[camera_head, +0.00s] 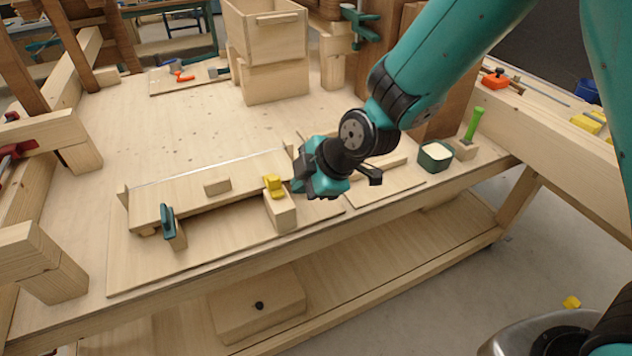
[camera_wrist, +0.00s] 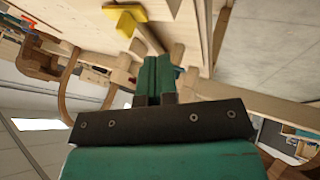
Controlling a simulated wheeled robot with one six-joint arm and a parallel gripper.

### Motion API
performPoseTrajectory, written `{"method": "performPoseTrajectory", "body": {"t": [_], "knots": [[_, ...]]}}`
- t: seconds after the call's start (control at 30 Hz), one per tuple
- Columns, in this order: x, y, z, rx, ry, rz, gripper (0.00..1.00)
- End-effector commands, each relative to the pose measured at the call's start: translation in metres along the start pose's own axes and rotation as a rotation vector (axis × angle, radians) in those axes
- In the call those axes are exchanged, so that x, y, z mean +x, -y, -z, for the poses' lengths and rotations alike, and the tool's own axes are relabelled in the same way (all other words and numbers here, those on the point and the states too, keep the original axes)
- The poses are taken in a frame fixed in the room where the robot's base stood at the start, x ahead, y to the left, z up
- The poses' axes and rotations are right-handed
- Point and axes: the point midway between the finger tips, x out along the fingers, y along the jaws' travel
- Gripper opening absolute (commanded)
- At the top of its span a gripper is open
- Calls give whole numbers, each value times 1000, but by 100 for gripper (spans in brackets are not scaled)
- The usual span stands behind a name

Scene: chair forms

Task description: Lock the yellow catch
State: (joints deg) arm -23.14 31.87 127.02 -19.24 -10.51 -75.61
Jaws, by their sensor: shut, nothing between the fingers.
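The yellow catch (camera_head: 273,186) sits on top of a pale wooden block (camera_head: 281,213) at the right end of a wooden bar. It also shows in the wrist view (camera_wrist: 124,19), at the top, beyond and left of my fingertips. My gripper (camera_head: 318,182) is just right of the yellow catch in the head view, apart from it. In the wrist view its two teal fingers (camera_wrist: 155,76) are together with nothing between them. The hand partly hides the board behind it.
A teal catch (camera_head: 168,222) stands at the bar's left end. A small green tub (camera_head: 435,156) and a green-handled tool (camera_head: 473,124) are to the right. A wooden box (camera_head: 265,35) stands at the back. The bench middle is mostly clear.

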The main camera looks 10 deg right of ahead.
Motion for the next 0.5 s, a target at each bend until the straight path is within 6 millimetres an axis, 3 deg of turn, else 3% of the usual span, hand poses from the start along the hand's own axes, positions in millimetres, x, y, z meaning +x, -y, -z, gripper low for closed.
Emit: {"method": "performPoseTrajectory", "body": {"t": [0.2,0.5], "knots": [[-29,0,-1,0,0,-2,0],[-40,1,-1,2,2,2,0]]}}
